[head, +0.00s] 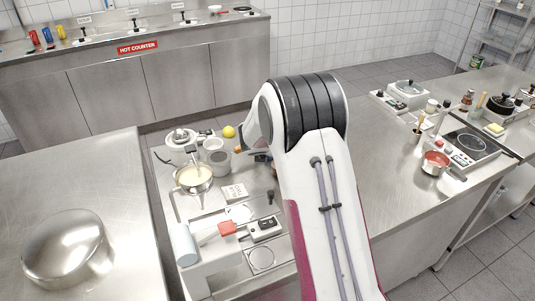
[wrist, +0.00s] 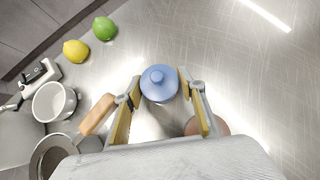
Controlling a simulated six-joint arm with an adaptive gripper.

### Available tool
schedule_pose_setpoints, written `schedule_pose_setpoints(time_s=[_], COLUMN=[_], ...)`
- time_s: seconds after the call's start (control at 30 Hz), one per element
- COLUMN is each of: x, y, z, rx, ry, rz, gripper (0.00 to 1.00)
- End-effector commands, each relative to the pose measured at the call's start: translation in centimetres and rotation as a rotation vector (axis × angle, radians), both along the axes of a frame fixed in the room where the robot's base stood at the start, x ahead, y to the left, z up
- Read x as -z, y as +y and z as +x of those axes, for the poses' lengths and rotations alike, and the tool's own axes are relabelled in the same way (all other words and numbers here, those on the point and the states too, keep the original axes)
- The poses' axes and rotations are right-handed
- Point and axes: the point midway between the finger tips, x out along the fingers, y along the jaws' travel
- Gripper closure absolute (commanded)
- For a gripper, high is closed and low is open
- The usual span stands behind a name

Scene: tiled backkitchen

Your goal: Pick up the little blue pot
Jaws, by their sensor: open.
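The little blue pot (wrist: 159,86), round with a small knob on its lid, stands upright on the steel counter in the wrist view. My gripper (wrist: 164,91) is open, with one finger to the left of the pot and one to the right. The fingertips reach beside the pot; I cannot tell whether either touches it. In the head view my arm hides the pot and most of my gripper.
A yellow lemon (wrist: 76,52) and a green lime (wrist: 104,28) lie up left. A tan block (wrist: 98,114) lies close to my left finger. A pinkish round thing (wrist: 220,126) is partly behind the right finger. A white pot (wrist: 40,104) stands left. The upper right is clear.

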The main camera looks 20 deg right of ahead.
Motion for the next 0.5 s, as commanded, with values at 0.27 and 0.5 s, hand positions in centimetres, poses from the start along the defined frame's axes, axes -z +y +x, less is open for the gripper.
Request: schedule_pose_setpoints(time_s=[0.27, 0.5], x=[-0.01, -0.01], y=[0.02, 0.03], z=[0.00, -0.01], rx=[0.000, 0.000], ry=[0.000, 0.000], rz=[0.000, 0.000], gripper=[0.60, 1.00])
